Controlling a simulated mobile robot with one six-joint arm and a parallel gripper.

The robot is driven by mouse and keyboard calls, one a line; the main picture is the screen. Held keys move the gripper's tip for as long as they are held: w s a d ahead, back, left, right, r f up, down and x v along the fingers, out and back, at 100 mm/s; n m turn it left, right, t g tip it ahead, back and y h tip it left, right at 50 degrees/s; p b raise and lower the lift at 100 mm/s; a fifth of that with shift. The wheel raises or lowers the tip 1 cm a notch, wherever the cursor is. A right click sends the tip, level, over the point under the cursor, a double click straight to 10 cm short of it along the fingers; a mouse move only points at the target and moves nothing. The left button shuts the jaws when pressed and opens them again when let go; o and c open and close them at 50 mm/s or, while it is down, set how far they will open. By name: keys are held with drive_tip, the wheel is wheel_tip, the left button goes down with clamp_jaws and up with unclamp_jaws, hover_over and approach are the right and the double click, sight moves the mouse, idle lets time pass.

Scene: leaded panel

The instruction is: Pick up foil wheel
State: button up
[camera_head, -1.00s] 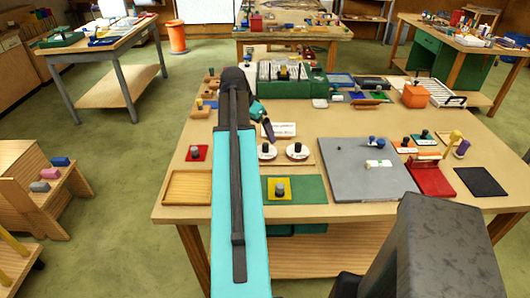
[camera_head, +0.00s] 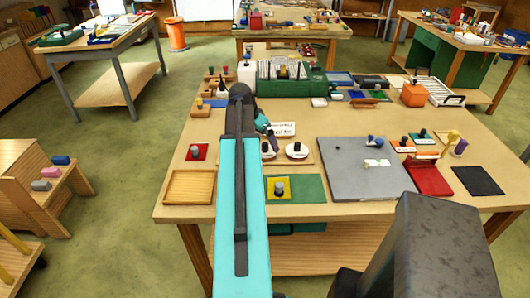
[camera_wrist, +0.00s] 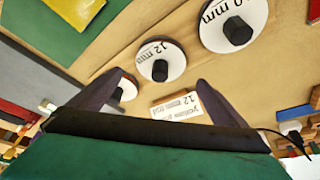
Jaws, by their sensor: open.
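The foil wheels are white discs with black knobs. Two stand in the head view, one on the left (camera_head: 268,154) and one on the right (camera_head: 297,153), on a tan board. In the wrist view, one marked 12 mm (camera_wrist: 148,65) lies near the middle, another (camera_wrist: 260,20) is at the upper right, and a third (camera_wrist: 130,87) is partly hidden by the left finger. My gripper (camera_wrist: 159,78) is open and empty, its fingers spread either side of the 12 mm wheel in the picture. In the head view my gripper (camera_head: 263,122) is partly hidden by my arm.
A printed card (camera_head: 282,129) stands behind the wheels; it also shows in the wrist view (camera_wrist: 178,105). A green mat (camera_head: 309,189) with a yellow square lies in front, and a grey board (camera_head: 360,180) to the right. A green box (camera_head: 290,88) is behind.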

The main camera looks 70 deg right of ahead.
sight(264, 144)
drive_tip(key=shift+p+x, duration=1.35)
drive_tip(key=shift+x, duration=1.25)
drive_tip(key=shift+a, duration=0.15)
drive_tip(key=c, duration=1.1)
drive_tip(key=shift+r, duration=0.1)
drive_tip(key=shift+r+b, duration=1)
drive_tip(key=shift+r, duration=0.5)
drive_tip(key=w+a+b, duration=0.1)
drive_tip(key=a, duration=0.4)
drive_tip(key=w+a+r+b, duration=0.1)
drive_tip(key=a+b, duration=0.1)
drive_tip(key=a, duration=0.3)
drive_tip(key=w+a+b, duration=0.1)
drive_tip(key=a, duration=0.4)
drive_tip(key=shift+w+a+r+b, duration=0.3)
drive_tip(key=shift+w+r+b, duration=0.05)
drive_tip(key=shift+b, duration=0.05)
